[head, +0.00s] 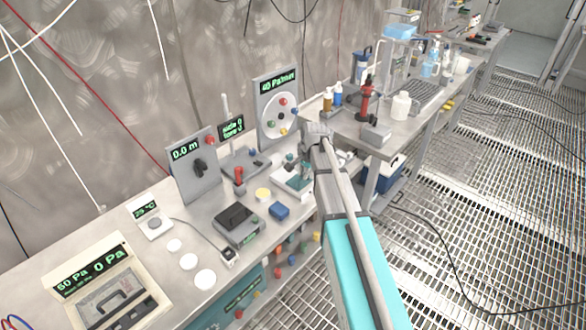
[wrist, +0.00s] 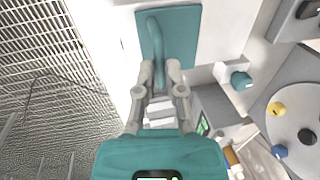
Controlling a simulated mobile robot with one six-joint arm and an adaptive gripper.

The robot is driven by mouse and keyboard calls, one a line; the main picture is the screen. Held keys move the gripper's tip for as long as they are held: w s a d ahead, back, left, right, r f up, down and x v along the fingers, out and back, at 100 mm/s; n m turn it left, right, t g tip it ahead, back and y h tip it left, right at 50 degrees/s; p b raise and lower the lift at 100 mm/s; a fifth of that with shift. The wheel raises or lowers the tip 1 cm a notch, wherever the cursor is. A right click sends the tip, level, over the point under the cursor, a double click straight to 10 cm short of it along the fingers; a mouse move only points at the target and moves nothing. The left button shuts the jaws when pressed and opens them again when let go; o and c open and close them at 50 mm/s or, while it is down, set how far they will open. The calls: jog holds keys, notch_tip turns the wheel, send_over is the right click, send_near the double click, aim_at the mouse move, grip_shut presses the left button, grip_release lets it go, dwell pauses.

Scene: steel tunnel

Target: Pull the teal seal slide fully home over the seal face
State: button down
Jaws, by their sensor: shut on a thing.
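The teal seal slide (wrist: 183,28) is a flat plate with a raised, curved teal handle (wrist: 153,35), lying on a pale block (wrist: 226,28) at the top of the wrist view. My gripper (wrist: 159,70) is shut on the handle, with one grey finger on each side of it. In the head view, a small pale unit with teal parts (head: 292,183) shows at the bench's right end beside my arm. My arm partly hides this area, and the finger contact cannot be made out there. I cannot tell the seal face apart from the pale block.
A dial panel (head: 278,92) with coloured knobs stands behind. A teal knob (wrist: 241,80) sits right of the slide. Open grating floor (head: 480,230) lies right of my arm.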

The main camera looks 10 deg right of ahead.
jog(key=shift+s+d, duration=0.25)
jog(key=shift+s, duration=0.1)
jog(key=c, duration=0.7)
grip_release()
jog(key=shift+w, duration=0.1)
